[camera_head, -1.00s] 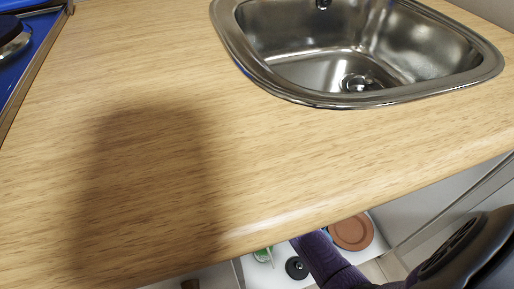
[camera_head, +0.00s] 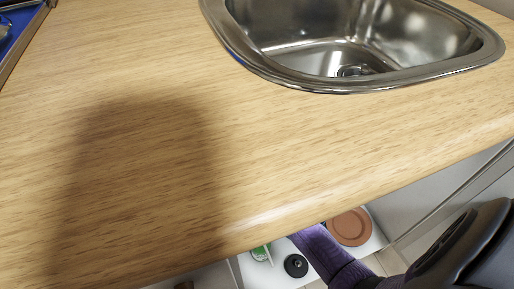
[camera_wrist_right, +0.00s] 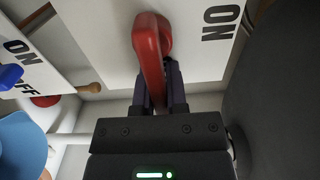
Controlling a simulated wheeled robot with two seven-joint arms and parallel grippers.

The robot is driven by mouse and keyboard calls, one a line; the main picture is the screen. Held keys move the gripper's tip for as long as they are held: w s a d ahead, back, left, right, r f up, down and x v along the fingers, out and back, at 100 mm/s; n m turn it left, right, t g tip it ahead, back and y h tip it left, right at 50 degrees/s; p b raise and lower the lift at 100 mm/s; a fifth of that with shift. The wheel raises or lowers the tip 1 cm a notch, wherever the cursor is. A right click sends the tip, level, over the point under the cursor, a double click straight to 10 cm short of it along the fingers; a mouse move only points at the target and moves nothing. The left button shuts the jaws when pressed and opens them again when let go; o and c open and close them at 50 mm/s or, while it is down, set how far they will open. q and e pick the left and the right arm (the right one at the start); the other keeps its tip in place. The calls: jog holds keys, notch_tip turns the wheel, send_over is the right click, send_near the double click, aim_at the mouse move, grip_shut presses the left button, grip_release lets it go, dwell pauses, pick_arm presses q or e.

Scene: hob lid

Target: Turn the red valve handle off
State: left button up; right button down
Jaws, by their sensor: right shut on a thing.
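The red valve handle (camera_wrist_right: 149,42) is in the upper middle of the right wrist view, in front of a white panel with a black "ON" label (camera_wrist_right: 221,20) to its right. My right gripper (camera_wrist_right: 160,82) is shut on the lower part of the handle, one finger on each side. In the head view my purple right forearm (camera_head: 325,255) reaches under the worktop edge, so the handle and the gripper's tips are hidden there. My left gripper is in neither view.
The wooden worktop (camera_head: 150,200) is clear, with a steel sink (camera_head: 300,80) at the back. Below it, a brown plate (camera_head: 350,227) and a black round item (camera_head: 296,265) lie on a white surface. In the wrist view, a second ON/OFF panel (camera_wrist_right: 25,65) stands left.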

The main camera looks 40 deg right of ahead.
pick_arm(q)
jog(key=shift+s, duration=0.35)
pick_arm(e)
jog(key=shift+f, duration=0.1)
jog(key=c, duration=0.7)
grip_release()
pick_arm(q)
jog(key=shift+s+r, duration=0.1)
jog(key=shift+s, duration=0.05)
pick_arm(e)
jog(key=shift+o, duration=0.2)
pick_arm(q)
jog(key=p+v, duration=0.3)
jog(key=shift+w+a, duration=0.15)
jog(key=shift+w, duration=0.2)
pick_arm(e)
jog(key=v, duration=1)
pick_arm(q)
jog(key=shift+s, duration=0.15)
